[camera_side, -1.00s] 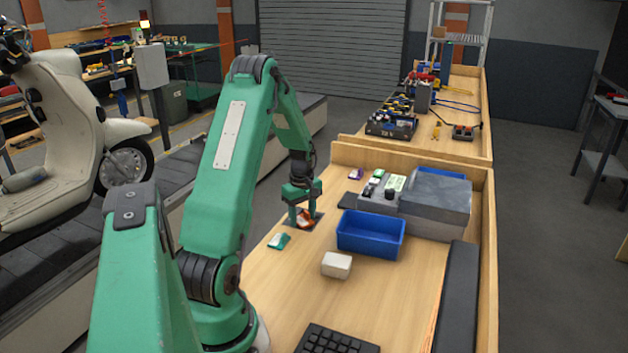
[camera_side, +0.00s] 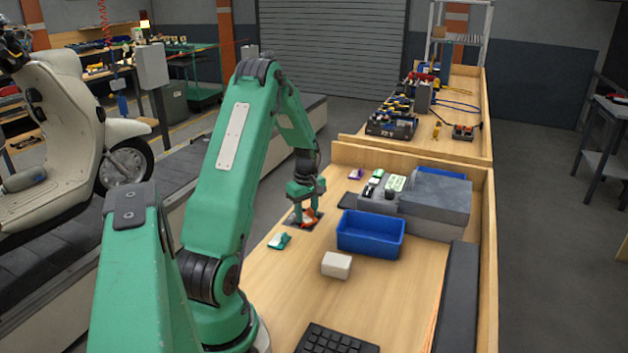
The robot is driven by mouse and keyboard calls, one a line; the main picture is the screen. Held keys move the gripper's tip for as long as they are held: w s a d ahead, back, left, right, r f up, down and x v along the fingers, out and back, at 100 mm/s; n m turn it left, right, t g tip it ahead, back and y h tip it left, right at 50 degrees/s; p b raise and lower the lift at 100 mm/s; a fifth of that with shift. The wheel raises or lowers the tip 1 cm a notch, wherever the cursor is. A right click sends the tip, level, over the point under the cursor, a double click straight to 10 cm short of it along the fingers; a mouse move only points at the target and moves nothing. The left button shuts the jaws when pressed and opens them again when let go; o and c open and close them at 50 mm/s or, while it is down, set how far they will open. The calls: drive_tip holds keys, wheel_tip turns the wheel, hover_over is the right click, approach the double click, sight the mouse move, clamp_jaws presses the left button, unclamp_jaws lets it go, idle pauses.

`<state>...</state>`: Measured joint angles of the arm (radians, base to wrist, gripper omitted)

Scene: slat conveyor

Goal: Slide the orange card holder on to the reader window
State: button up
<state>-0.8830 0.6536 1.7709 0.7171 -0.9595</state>
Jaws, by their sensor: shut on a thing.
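The orange card holder (camera_side: 310,214) is low at the bench surface, over a dark flat square (camera_side: 292,221) that looks like the reader window. My gripper (camera_side: 304,213) points down and is shut on the holder. The fingers hide part of the holder and of the square. I cannot tell whether the holder touches the square or sits fully inside its edges.
A green and white holder (camera_side: 279,240) lies just in front. A blue bin (camera_side: 370,236) stands close on the right, with a whitish block (camera_side: 336,264) before it. A grey box (camera_side: 438,196) and a purple and white item (camera_side: 355,174) are behind.

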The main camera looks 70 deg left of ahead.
sight(307, 218)
drive_tip(key=o, duration=1)
drive_tip(key=shift+r, duration=0.1)
drive_tip(key=shift+r, duration=3.85)
